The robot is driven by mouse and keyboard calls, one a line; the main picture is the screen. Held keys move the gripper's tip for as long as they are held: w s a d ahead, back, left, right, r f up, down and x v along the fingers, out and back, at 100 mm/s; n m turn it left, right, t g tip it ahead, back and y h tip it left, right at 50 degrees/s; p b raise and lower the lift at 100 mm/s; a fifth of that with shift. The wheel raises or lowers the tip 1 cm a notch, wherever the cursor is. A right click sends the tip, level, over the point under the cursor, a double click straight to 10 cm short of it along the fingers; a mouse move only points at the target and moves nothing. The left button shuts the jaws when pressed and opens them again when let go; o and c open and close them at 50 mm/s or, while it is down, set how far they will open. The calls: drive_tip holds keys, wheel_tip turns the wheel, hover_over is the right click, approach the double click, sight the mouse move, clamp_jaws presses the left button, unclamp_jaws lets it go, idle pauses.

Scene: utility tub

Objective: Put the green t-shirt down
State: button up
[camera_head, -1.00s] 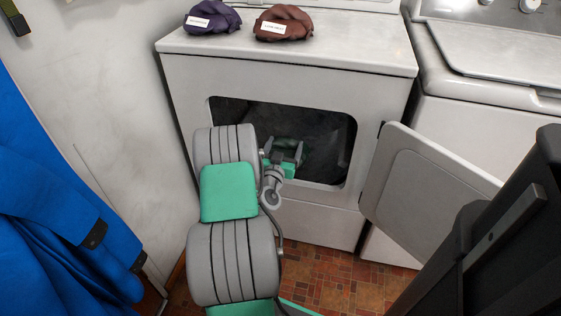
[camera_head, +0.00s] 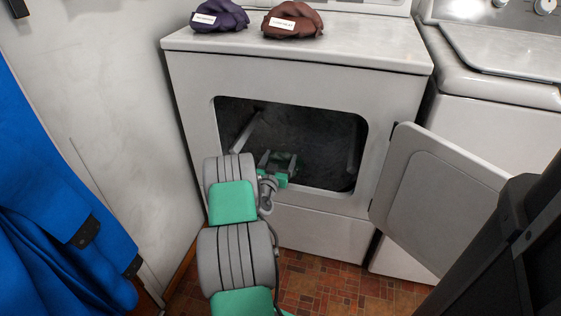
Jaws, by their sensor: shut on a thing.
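My gripper (camera_head: 281,160) is in the round-cornered doorway of the white dryer (camera_head: 290,220), low in the opening and left of its middle. My arm reaches in from the front. The gripper is shut on the green t-shirt, which hardly shows: the fingers, my wrist and the dark drum hide most of it. I cannot tell whether the cloth touches the drum floor. The drum (camera_head: 315,145) looks dark grey, with lighter vanes at its left and right.
The dryer door (camera_head: 460,200) hangs open at the right. Purple cloth (camera_head: 222,17) and brown cloth (camera_head: 293,20), each with a white label, lie on the dryer top. A second white machine (camera_head: 495,125) stands right. Blue cloth (camera_head: 55,200) hangs left by the wall.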

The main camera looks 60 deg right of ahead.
drive_tip(key=shift+f+b, duration=0.6)
drive_tip(key=shift+b, duration=0.05)
drive_tip(key=o, duration=1.5)
drive_tip(key=shift+c, duration=0.2)
drive_tip(key=shift+r+p, duration=0.35)
drive_tip(key=shift+p, duration=0.05)
drive_tip(key=shift+r+p, duration=0.6)
drive_tip(key=shift+p, duration=0.1)
drive_tip(key=s+a, duration=0.2)
drive_tip(key=a, duration=1)
drive_tip(key=shift+f, duration=0.35)
